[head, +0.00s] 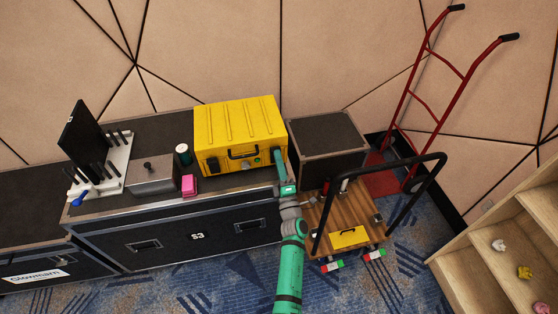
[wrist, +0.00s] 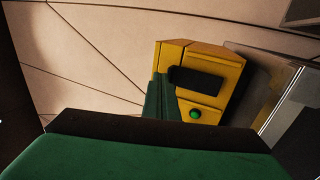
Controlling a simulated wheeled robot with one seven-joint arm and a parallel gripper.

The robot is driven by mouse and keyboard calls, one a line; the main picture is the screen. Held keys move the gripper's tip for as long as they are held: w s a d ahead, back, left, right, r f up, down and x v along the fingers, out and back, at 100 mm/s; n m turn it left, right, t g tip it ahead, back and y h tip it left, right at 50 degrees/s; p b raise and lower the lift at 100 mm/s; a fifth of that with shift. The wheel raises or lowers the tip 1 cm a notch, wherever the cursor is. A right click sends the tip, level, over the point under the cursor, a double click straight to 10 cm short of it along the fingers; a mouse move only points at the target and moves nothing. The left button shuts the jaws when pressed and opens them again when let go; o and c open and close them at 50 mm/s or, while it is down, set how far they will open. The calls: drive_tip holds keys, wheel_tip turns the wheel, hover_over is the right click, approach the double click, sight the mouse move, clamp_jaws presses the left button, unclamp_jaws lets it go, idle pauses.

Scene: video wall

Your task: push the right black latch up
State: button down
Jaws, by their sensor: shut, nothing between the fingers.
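A yellow hard case (head: 238,125) stands on a black road case in the head view. A black latch (head: 213,166) is on its front at the left and a black handle (head: 243,152) is in the middle. My green gripper (head: 278,156) is shut at the front's right end and hides the right latch there. In the wrist view the yellow case (wrist: 215,65) shows close up, with a dark block (wrist: 195,80) and a green round button (wrist: 195,114). I cannot tell which fitting the dark block is. My gripper (wrist: 160,95) covers part of the case's edge; contact is unclear.
A pink block (head: 189,185), a dark can (head: 183,154) and a grey box (head: 151,174) stand left of the yellow case. A dark box (head: 327,137) and a wooden cart (head: 350,212) stand to the right, near my arm. A red hand truck (head: 440,90) leans behind.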

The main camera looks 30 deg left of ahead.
drive_tip(key=shift+r, duration=0.2)
drive_tip(key=s+d, duration=0.9)
drive_tip(key=s, duration=0.1)
drive_tip(key=shift+s, duration=0.35)
drive_tip(key=shift+s+d+f, duration=0.1)
drive_tip(key=s+d+m+h, duration=0.5)
drive_tip(key=s+d+m, duration=0.2)
drive_tip(key=s, duration=0.5)
drive_tip(key=s+d+r+m+g+h, duration=0.1)
drive_tip(key=s+d+m+h, duration=0.3)
drive_tip(key=s+d+m, duration=0.4)
drive_tip(key=s+d+m+h, duration=0.5)
drive_tip(key=s+m, duration=0.6)
drive_tip(key=s, duration=0.5)
drive_tip(key=shift+s+d+r+h, duration=0.2)
drive_tip(key=shift+s+d+h, duration=0.1)
drive_tip(key=shift+d, duration=0.95)
drive_tip(key=c, duration=2.4)
unclamp_jaws()
drive_tip(key=shift+c, duration=0.2)
